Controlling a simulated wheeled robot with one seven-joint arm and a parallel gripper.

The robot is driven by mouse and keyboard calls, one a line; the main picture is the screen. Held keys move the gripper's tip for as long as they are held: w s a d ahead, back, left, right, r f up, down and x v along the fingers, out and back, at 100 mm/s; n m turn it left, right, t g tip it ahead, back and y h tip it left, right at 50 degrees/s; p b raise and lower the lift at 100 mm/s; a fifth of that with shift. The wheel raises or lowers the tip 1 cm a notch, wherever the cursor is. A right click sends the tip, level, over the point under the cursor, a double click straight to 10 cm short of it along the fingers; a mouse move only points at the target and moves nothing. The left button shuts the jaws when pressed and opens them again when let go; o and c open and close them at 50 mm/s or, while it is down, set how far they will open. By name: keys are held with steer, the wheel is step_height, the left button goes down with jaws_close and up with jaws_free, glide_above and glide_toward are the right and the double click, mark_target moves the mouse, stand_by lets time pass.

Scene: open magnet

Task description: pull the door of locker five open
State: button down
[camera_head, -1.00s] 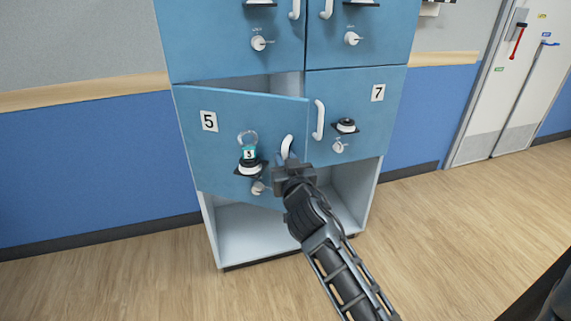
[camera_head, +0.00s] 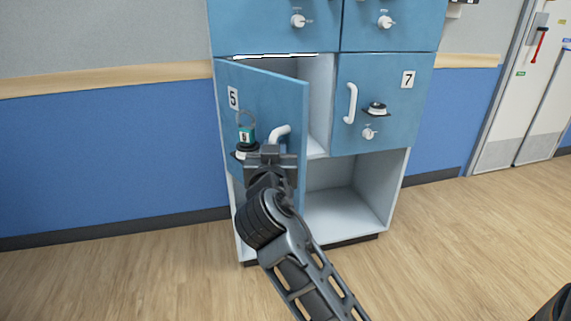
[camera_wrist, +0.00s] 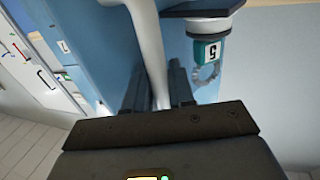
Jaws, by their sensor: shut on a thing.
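The blue door of locker five (camera_head: 262,93) stands partly open, swung out on its left side, with part of the pale interior (camera_head: 319,100) showing. Its white handle (camera_head: 281,131) is near the door's free right edge. My gripper (camera_head: 271,150) is shut on this handle; in the wrist view the two dark fingers (camera_wrist: 160,90) sit on either side of the white handle bar (camera_wrist: 150,45). A teal tag marked 5 with a ring (camera_head: 247,134) hangs at the black and white lock on the door. The lower part of the door is hidden behind my arm.
Locker seven (camera_head: 393,125) is closed to the right, with its own handle and knob. An open empty shelf (camera_head: 345,200) lies below. Upper blue doors (camera_head: 390,32) are closed. The wood floor (camera_head: 440,250) at the right is clear.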

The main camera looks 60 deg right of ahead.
steer(key=w+a+m+g+h+b, duration=0.1)
steer(key=w+a+m+g+b, duration=0.2)
steer(key=w+a, duration=0.7)
steer(key=shift+a+f+m+g+b, duration=0.3)
steer(key=shift+g+b, duration=0.4)
steer(key=shift+g, duration=0.5)
steer(key=shift+a, duration=0.1)
steer(key=c, duration=1.3)
jaws_free()
steer(key=shift+o, duration=1)
steer(key=shift+r, duration=0.2)
steer(key=s+a+p, duration=0.1)
steer(key=a, duration=0.6)
steer(key=shift+a, duration=0.3)
